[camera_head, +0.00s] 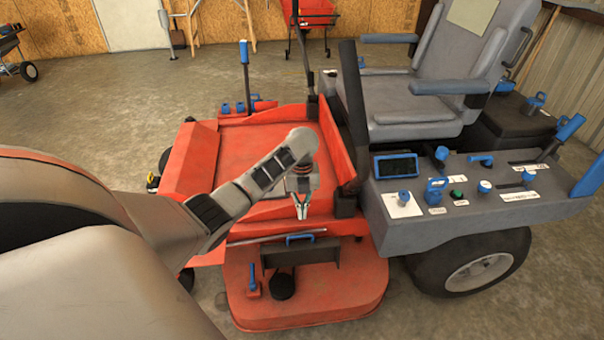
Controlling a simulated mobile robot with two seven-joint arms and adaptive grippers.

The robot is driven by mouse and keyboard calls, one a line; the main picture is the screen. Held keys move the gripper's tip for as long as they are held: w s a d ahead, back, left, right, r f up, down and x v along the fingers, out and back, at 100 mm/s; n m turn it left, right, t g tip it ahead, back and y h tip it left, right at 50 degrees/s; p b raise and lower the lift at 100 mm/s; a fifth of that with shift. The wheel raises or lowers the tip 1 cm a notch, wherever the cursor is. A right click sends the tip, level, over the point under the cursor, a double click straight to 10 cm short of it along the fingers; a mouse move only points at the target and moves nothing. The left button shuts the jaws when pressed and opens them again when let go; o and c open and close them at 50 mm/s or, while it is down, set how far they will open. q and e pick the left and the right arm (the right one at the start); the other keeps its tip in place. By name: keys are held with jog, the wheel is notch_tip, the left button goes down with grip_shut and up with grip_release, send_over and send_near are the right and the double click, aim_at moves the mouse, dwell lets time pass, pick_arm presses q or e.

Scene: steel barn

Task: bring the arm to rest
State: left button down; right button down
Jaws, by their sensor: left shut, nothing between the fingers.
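My left arm reaches in from the left and bends downward over the front of a red riding mower (190,160). My left gripper (301,212) points down, shut and empty, in front of the mower's red footplate and above its cutting deck (345,290). I cannot tell whether it touches anything; it appears apart from the deck. My right gripper is not in view.
The mower's grey control panel (470,205) with blue knobs stands right of my gripper, beside a dark lever (354,110). A grey seat (420,100) is behind. A red cart (312,14) stands at the back wall. Concrete floor (120,110) is free at back left.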

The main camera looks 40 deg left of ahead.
pick_arm(q)
jog(key=shift+s+r, duration=0.1)
jog(key=shift+r, duration=0.4)
jog(key=shift+d, duration=0.1)
